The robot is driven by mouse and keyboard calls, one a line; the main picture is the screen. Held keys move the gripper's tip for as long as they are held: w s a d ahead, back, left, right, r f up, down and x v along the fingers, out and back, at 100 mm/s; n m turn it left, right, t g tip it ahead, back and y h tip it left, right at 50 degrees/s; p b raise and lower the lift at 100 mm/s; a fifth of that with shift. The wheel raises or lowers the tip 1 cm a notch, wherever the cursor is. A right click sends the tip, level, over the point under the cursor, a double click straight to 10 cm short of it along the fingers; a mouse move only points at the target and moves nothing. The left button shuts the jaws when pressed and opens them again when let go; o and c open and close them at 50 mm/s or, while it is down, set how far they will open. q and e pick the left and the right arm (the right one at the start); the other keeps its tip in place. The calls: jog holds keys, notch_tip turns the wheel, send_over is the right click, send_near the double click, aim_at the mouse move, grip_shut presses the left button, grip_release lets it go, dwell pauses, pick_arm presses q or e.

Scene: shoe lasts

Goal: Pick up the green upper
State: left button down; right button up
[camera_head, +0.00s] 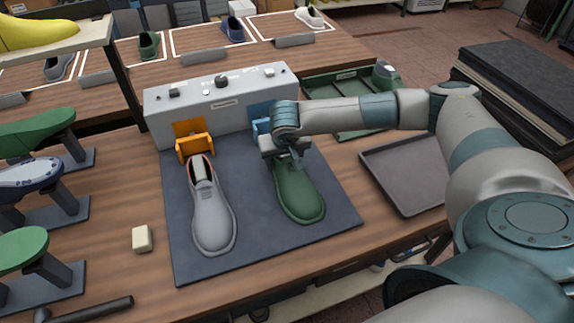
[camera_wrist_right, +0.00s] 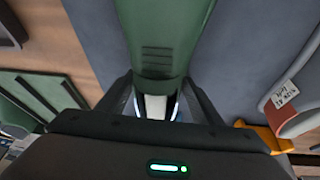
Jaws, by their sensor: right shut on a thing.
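The green upper (camera_head: 300,200) lies on the right part of the dark mat (camera_head: 258,247), toe toward me. Its heel end is hidden under my right gripper (camera_head: 288,157), which comes down on it from the right arm. In the right wrist view the green upper (camera_wrist_right: 165,40) runs up from between the two fingers of my right gripper (camera_wrist_right: 157,100), which is shut on its heel end. My left gripper is in no view.
A grey shoe (camera_head: 212,218) lies beside the green upper. A control box (camera_head: 225,105) with an orange bracket (camera_head: 194,147) stands behind. An empty grey tray (camera_head: 405,180) is to the right. Lasts on stands (camera_head: 35,178) fill the left, near a pale block (camera_head: 142,239).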

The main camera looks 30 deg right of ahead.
jog(key=shift+r, duration=0.1)
notch_tip(320, 180, up, 9)
jog(key=b, duration=0.3)
jog(key=shift+r, duration=0.45)
